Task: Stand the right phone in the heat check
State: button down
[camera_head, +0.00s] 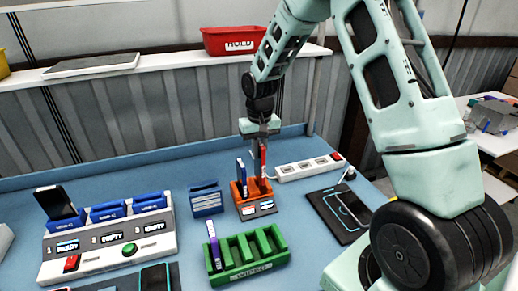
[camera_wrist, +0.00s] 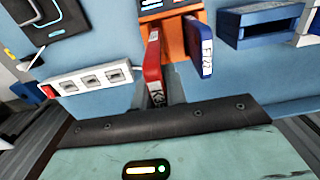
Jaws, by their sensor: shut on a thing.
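My gripper (camera_head: 260,147) points down over the orange two-slot stand (camera_head: 242,207) and is shut on a red phone (camera_head: 263,161). The red phone is upright, its lower end at the stand's right slot; I cannot tell how deep it sits. It also shows in the wrist view (camera_wrist: 152,62), with my gripper (camera_wrist: 172,88) around its upper part. A blue phone (camera_head: 241,170) with a white label stands in the stand's left slot, beside the red one and apart from it; it also shows in the wrist view (camera_wrist: 206,52). The stand's front labels are too small to read.
A small blue holder (camera_head: 206,200) is left of the stand. A green rack (camera_head: 270,262) marked WIPED holds a purple phone (camera_head: 214,247). A white station (camera_head: 105,258) stands at left. A power strip (camera_head: 302,168) and dark mat (camera_head: 330,222) lie right.

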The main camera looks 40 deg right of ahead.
aim_at(260, 165)
jog(key=shift+f+b, duration=1.6)
jog(key=shift+f, duration=1.25)
jog(key=shift+f, duration=0.25)
jog(key=c, duration=1.3)
grip_release()
jog(key=shift+c, duration=0.2)
notch_tip(260, 165, up, 17)
jog(key=b, duration=0.3)
jog(key=shift+r, duration=0.2)
